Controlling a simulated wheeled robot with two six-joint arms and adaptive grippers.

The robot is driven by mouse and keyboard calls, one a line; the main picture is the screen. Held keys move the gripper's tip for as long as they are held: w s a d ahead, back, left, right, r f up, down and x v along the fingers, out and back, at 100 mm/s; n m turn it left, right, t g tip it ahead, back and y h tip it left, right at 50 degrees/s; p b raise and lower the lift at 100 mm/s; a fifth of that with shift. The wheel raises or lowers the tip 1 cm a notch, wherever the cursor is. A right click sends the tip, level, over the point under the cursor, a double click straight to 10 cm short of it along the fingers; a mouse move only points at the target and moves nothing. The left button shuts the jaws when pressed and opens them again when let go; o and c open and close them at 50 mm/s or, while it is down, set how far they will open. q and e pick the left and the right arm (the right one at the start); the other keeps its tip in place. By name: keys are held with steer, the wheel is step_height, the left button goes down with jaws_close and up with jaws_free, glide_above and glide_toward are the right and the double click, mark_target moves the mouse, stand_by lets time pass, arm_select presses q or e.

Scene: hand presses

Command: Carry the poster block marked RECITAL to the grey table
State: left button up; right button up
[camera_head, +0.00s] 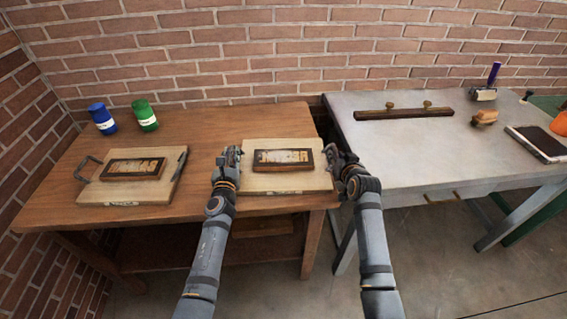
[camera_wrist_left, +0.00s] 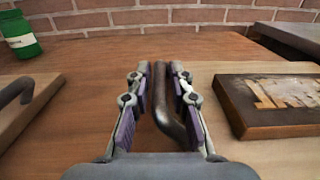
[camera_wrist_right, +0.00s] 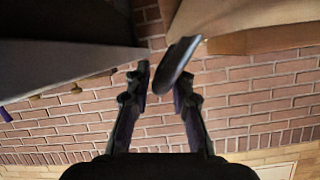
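A dark-framed poster block with worn pale lettering (camera_head: 284,159) lies on a light wooden board (camera_head: 285,182) at the right of the brown table. A similar block (camera_head: 135,168) lies on another board (camera_head: 130,190) to its left. I cannot read either lettering surely, so which says RECITAL is unclear. My left gripper (camera_head: 229,157) is open, its fingers either side of the right board's left handle (camera_wrist_left: 165,105). My right gripper (camera_head: 340,160) is open at that board's right side, with a dark handle (camera_wrist_right: 177,66) between or just beyond its fingertips. The grey table (camera_head: 400,150) stands to the right.
A blue jar (camera_head: 102,120) and a green jar (camera_head: 145,116) stand at the brown table's back (camera_head: 205,130). The grey table holds a dark bar with two knobs (camera_head: 405,113), a roller (camera_head: 484,93), a brush (camera_head: 485,117) and a tablet-like slab (camera_head: 540,144). Its front left is clear.

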arm_select(q)
jaws_close()
arm_select(e)
jaws_close()
arm_select(q)
steer(key=shift+f, duration=0.1)
